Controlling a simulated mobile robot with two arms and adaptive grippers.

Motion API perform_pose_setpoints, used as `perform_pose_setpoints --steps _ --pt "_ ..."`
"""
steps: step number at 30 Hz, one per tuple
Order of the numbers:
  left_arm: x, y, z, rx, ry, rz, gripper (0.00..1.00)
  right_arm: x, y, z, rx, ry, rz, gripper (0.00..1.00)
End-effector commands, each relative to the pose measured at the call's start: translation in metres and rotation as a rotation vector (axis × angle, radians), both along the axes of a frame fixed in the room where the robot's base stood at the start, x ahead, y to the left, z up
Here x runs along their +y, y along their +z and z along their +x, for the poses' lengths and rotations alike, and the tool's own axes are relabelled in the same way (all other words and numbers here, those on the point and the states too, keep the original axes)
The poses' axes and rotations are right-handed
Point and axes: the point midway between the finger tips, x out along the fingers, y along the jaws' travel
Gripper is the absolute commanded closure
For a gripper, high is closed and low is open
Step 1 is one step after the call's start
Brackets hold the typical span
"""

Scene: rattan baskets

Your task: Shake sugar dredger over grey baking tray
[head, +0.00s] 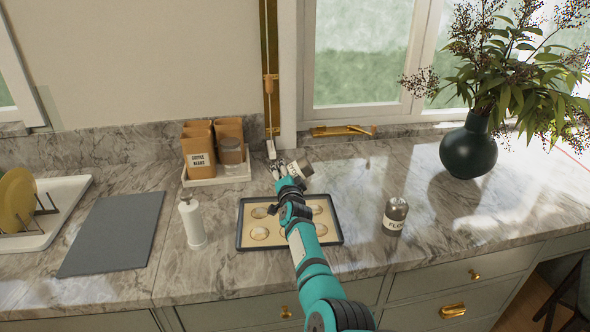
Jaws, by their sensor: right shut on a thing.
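The grey baking tray (338,236) lies flat on the marble counter, with several pale round pieces on its light lining. My right gripper (281,170) is shut on the sugar dredger (300,168), a small metal shaker with a pale label. The dredger is tilted and shows over the tray's back edge; its height above the tray is hard to judge, and its label is too small to read. My right arm hides part of the tray's middle and front edge. My left gripper is not in view.
A flour dredger (395,217) stands right of the tray and a white bottle (192,222) left of it. Behind are a white tray (216,181) of containers and a dark vase (469,150). A grey board (112,234) and dish rack (62,205) are at left.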

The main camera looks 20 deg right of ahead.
Motion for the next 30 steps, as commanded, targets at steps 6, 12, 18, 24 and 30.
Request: perform_pose_setpoints --steps 6,12,18,24,30 --pt "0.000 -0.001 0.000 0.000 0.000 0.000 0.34 0.028 0.001 0.006 -0.003 0.001 0.002 1.00" --pt "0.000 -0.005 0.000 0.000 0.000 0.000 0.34 0.051 0.000 0.011 -0.002 0.001 0.002 1.00" --pt "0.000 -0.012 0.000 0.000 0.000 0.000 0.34 0.074 0.000 0.015 -0.002 0.001 0.002 1.00" --pt "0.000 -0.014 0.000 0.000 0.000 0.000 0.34 0.085 0.001 0.017 -0.003 -0.001 -0.001 1.00" --pt "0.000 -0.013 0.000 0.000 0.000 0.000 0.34 0.085 0.001 0.017 -0.001 0.000 -0.001 1.00"
